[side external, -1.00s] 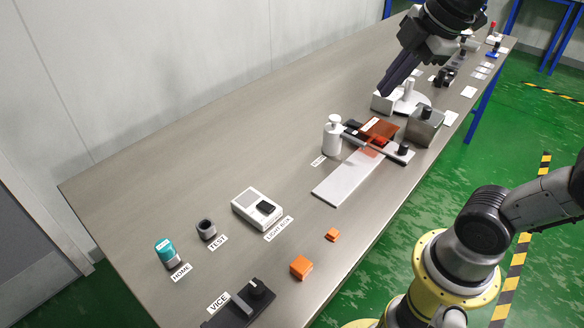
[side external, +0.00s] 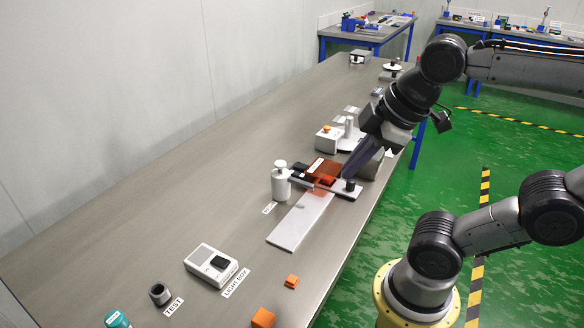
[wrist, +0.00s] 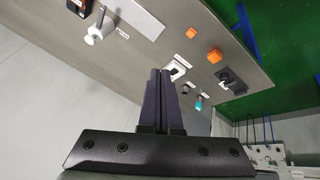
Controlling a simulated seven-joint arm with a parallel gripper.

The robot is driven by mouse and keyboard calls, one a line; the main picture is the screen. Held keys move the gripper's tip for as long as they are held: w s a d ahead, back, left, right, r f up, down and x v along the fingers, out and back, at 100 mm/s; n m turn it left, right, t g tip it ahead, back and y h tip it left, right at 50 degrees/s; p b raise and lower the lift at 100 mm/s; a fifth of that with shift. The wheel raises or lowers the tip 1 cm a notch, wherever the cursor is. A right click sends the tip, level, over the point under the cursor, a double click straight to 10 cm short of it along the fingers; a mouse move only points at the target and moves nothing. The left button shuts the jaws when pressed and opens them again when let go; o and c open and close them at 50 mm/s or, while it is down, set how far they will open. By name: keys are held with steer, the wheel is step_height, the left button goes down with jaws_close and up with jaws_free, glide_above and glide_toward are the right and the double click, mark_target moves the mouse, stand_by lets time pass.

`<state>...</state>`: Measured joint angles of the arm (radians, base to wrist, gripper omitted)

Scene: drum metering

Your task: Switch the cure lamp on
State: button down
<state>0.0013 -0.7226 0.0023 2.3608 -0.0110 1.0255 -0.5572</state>
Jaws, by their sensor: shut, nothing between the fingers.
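No part is labelled as the cure lamp. A translucent orange-red hood (side external: 323,170), which may be it, stands over the far end of a pale strip (side external: 300,222). A dark crossbar carries a black knob (side external: 350,186) at its right end. My gripper (side external: 346,177) is shut and empty, its fingers slanting down close to the knob; I cannot tell whether they touch. In the wrist view my shut fingers (wrist: 160,72) point over the bench, and the pale strip (wrist: 137,18) lies beyond them to the upper left.
A white pump bottle (side external: 281,183) stands left of the hood. The light box (side external: 211,264), a test cup (side external: 160,293) and orange blocks (side external: 263,318) lie nearer. The bench's left side is clear.

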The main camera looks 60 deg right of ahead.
steer(key=w+d+r+n+g+h, duration=0.15)
steer(key=w+d+r+n, duration=0.25)
steer(key=w+r+n, duration=0.5)
steer(key=n+g+y, duration=0.2)
steer(key=n+g, duration=0.1)
steer(key=g, duration=0.3)
glide_above(303, 167)
steer(key=w, duration=0.3)
step_height(303, 167, down, 19)
steer(key=shift+h, duration=0.25)
steer(key=s+f, duration=0.1)
steer(key=f, duration=0.8)
steer(key=s+f, duration=0.1)
steer(key=f, duration=0.3)
steer(key=shift+s+f, duration=0.25)
steer(key=shift+s, duration=0.05)
